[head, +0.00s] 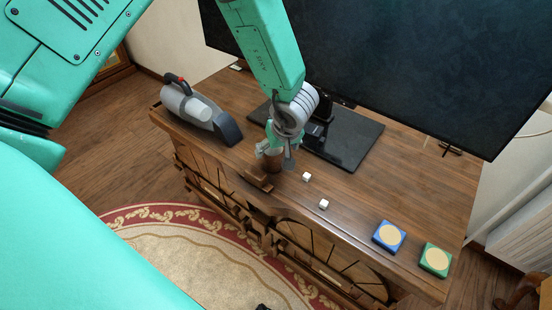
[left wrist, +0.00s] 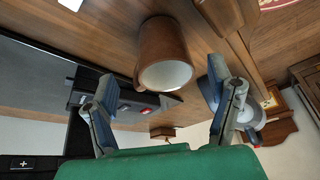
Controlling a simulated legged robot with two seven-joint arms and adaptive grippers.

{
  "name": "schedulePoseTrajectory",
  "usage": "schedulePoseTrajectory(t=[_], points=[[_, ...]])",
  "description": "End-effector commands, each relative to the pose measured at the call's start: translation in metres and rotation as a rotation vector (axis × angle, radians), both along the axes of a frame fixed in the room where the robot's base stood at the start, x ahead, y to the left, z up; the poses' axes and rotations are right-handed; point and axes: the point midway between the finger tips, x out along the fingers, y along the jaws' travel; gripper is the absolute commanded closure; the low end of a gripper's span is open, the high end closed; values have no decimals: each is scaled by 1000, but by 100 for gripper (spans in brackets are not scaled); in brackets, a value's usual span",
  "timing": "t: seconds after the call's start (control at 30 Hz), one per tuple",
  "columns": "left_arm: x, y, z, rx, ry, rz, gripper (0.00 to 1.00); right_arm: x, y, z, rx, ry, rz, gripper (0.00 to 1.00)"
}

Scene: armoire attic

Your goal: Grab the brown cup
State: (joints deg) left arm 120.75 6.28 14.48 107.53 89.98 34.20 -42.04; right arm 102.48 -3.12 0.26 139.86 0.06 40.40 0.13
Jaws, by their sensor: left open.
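The brown cup (head: 273,161) stands on the wooden cabinet top, near its front edge. In the left wrist view the cup (left wrist: 152,42) shows its pale inside and opening. My left gripper (head: 276,154) is right over the cup in the head view, with a finger to each side of it. In the left wrist view the open fingers of my left gripper (left wrist: 160,88) are spread wide, with the cup between and beyond them. I see clear space between each finger and the cup there. My right gripper is not in view.
A brown wooden piece (head: 259,179) lies close in front of the cup. A handheld vacuum (head: 200,110) is to the left, a television (head: 400,70) behind. Two white cubes (head: 306,176) (head: 323,204), a blue box (head: 389,236) and a green box (head: 435,260) are to the right.

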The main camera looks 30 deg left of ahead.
Motion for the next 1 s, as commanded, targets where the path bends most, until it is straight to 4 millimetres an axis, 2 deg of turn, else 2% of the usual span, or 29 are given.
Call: schedulePoseTrajectory(t=[0.17, 0.47, 0.7, 0.73, 0.9, 1.0], points=[[2, 4, -9, 0, 0, 1, 25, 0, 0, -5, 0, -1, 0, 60], [10, 19, -49, 1, 1, 3, 25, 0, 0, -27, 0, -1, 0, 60], [11, 21, -50, 0, -1, 2, 25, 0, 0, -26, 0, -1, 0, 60], [11, 21, -50, 0, -1, 2, 28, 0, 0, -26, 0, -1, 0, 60], [11, 21, -50, 0, 0, 1, 87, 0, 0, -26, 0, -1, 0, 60], [11, 21, -50, 0, -1, 2, 86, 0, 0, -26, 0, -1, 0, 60]])
